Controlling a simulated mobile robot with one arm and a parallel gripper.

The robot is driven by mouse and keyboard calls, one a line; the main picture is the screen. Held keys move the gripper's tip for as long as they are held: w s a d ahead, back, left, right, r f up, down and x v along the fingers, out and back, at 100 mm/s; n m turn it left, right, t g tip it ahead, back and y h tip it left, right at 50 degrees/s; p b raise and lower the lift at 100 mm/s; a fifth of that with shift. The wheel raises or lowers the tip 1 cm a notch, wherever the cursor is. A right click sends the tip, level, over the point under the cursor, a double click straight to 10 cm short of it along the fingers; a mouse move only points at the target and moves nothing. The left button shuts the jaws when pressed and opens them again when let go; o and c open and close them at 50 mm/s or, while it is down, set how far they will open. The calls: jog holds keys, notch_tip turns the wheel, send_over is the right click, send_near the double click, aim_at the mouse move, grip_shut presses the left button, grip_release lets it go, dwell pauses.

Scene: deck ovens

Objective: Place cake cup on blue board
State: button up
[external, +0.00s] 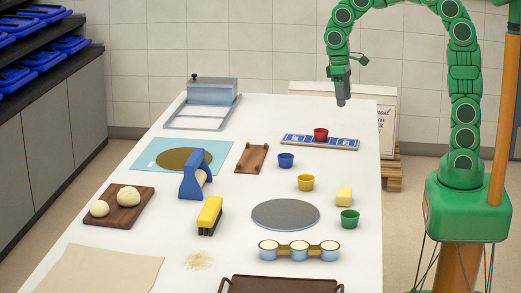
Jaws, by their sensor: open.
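A small red cup (321,134) stands upright on the long blue board with white markings (346,143), near the back right of the table. A blue cup (286,160), a yellow cup (306,183) and a green cup (349,218) stand apart on the white table. My gripper (341,101) is open and empty, pointing down. In the picture it appears above and slightly right of the red cup, clear of it.
A light-blue mat (142,158) carries a brown disc. A wooden stand (252,158), a blue press (191,184), a yellow brush (210,213), a grey disc (285,214), a butter block (344,196) and a cup holder (328,246) occupy the table.

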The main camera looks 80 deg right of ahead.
jog(key=s+a+n, duration=0.1)
jog(key=s+a, duration=0.4)
jog(key=s, duration=0.7)
jog(key=s+a+f+n, duration=0.1)
jog(key=s+a, duration=0.4)
jog(key=s, duration=0.7)
jog(key=shift+s+a+h, duration=0.25)
jog(key=shift+s+h, duration=0.05)
jog(key=shift+s, duration=0.1)
